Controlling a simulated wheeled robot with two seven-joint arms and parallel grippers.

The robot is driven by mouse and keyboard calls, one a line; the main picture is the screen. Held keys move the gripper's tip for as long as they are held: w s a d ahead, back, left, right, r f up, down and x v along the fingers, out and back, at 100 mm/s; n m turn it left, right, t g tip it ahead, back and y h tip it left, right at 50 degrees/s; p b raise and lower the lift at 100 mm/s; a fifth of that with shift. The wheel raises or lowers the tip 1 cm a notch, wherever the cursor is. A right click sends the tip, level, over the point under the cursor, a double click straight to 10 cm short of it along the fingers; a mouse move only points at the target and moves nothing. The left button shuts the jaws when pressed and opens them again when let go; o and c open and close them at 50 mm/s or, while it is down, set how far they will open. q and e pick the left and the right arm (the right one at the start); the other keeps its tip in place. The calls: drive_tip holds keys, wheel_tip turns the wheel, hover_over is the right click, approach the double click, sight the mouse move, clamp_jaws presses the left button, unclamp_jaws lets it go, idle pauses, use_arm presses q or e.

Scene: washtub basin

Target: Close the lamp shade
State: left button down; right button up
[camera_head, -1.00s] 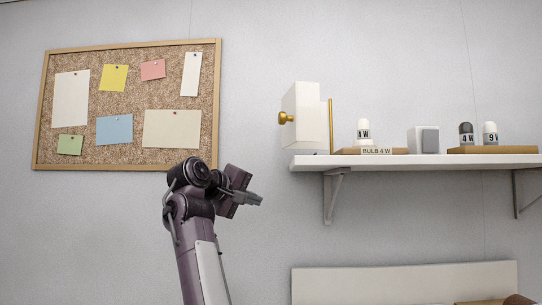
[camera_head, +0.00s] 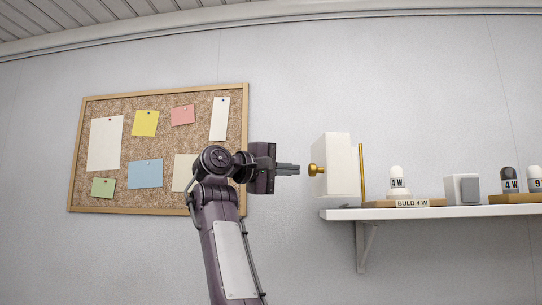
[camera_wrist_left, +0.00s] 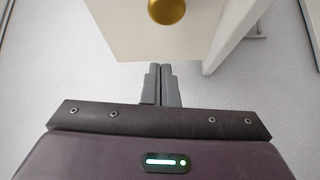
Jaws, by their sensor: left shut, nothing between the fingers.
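The lamp shade (camera_head: 338,165) is a white box-like part with a brass knob (camera_head: 314,169) on its left side, beside a thin brass post (camera_head: 362,172) above the shelf's left end. My left gripper (camera_head: 298,169) is shut and empty, just left of the knob at about its height, with a small gap in the head view. In the left wrist view the shut fingers (camera_wrist_left: 161,68) point toward the shade (camera_wrist_left: 120,38), and the brass knob (camera_wrist_left: 166,10) shows at the top edge. My right gripper is not in view.
The white shelf (camera_head: 440,212) holds a bulb marked 4 W (camera_head: 397,182) on a wooden base, a grey-white block (camera_head: 462,189) and more bulbs at right. A cork board (camera_head: 160,150) hangs behind my left arm. The wall between board and shelf is bare.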

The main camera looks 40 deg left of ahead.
use_arm(q)
drive_tip(key=d, duration=0.2)
drive_tip(key=s+d, duration=0.1)
drive_tip(key=shift+s+d+f, duration=0.1)
drive_tip(key=shift+d+f, duration=0.15)
drive_tip(key=shift+f, duration=0.1)
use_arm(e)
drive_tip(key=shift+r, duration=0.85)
